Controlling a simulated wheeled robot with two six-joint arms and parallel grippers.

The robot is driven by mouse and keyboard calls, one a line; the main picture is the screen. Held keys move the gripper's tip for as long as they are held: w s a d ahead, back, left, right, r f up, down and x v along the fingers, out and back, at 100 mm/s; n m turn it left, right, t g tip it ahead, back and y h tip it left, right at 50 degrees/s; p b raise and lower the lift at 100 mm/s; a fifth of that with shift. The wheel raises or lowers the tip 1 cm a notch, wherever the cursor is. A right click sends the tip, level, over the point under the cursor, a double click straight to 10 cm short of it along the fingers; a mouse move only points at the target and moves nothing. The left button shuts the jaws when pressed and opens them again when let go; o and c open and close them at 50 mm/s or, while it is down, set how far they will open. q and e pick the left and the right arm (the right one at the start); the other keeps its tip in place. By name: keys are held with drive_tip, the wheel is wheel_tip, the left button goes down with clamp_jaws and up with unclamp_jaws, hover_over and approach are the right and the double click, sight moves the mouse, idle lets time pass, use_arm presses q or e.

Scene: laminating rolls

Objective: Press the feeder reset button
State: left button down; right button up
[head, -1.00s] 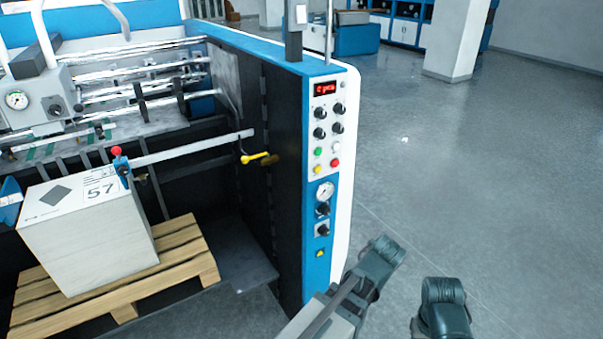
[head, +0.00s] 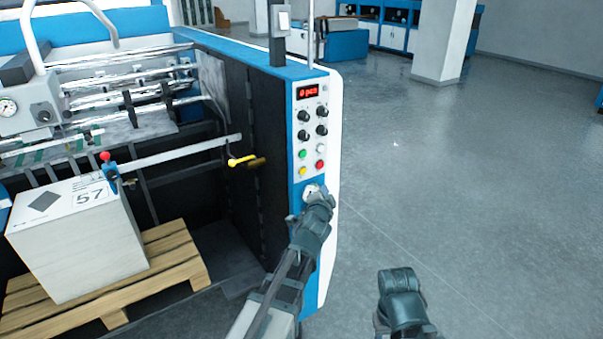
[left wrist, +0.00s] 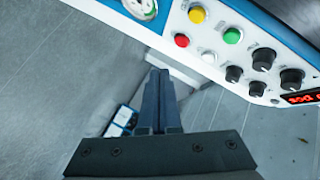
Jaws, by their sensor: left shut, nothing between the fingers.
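The feeder's control panel (head: 311,125) is a white strip on the blue end of the machine. It carries a green button (head: 302,154), a white button (head: 321,148), a yellow button (head: 303,171) and a red button (head: 320,164). No readable label tells which one is the reset. My left gripper (head: 323,197) is just below these buttons, in front of the gauge. In the left wrist view its fingers (left wrist: 159,75) are shut and empty, apart from the red (left wrist: 182,40), white (left wrist: 208,56), yellow (left wrist: 197,14) and green (left wrist: 232,35) buttons.
Black knobs (head: 304,116) and a red display (head: 308,92) sit above the buttons. A yellow-handled lever (head: 242,160) sticks out left of the panel. A paper stack (head: 75,240) rests on a wooden pallet (head: 185,262). The floor at right is clear behind part of my right arm.

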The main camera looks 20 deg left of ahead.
sight(303, 171)
use_arm(q)
drive_tip(key=w+a, duration=0.5)
drive_tip(key=a, duration=0.2)
drive_tip(key=shift+w, duration=0.25)
idle(2.2)
drive_tip(key=shift+w+a, duration=0.25)
drive_tip(key=shift+a, duration=0.05)
drive_tip(key=shift+w+a, duration=0.25)
drive_tip(key=shift+a, duration=0.05)
idle(0.8)
idle(0.4)
drive_tip(key=shift+s+d, duration=0.5)
drive_tip(key=shift+d, duration=0.15)
